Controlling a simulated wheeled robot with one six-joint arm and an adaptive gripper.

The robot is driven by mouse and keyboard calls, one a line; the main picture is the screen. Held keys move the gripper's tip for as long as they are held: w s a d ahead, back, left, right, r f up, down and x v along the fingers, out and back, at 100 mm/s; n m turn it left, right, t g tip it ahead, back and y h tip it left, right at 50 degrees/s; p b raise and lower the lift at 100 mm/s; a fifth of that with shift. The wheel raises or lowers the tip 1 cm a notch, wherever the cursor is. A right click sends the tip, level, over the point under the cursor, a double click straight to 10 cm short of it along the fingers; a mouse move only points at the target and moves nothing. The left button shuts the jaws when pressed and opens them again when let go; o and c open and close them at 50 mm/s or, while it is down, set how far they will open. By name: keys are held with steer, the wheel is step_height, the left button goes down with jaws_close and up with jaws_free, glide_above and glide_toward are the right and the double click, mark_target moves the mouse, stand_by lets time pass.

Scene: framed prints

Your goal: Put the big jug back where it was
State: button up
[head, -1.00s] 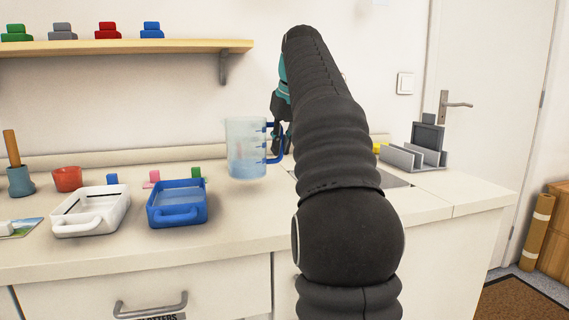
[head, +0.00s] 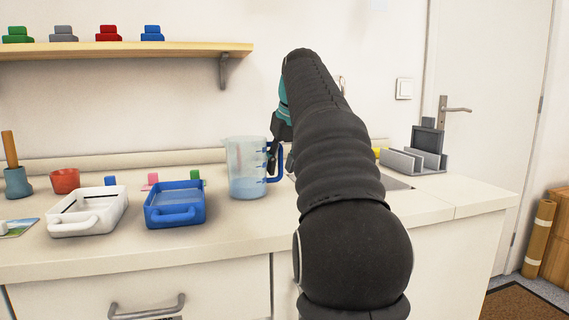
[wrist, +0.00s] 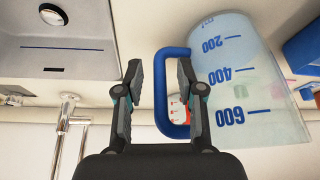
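The big jug (head: 243,172) is clear, with blue measuring marks and a blue handle. In the head view it looks upright on the counter, right of the blue tray. In the wrist view the jug (wrist: 245,90) fills the upper right, and its handle (wrist: 161,100) lies between my fingers. My gripper (wrist: 159,72) is open around the handle, with a gap on each side and one finger inside the loop. In the head view my gripper (head: 277,148) is partly hidden by my arm.
A blue tray (head: 175,216) and a white tray (head: 90,226) stand left of the jug. The sink (wrist: 70,25) and tap (wrist: 66,118) are on the other side of my gripper. A shelf (head: 130,50) hangs above. A grey rack (head: 415,160) stands at right.

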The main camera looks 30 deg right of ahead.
steer(key=p+v, duration=0.5)
steer(key=v, duration=0.7)
steer(key=shift+r, duration=0.2)
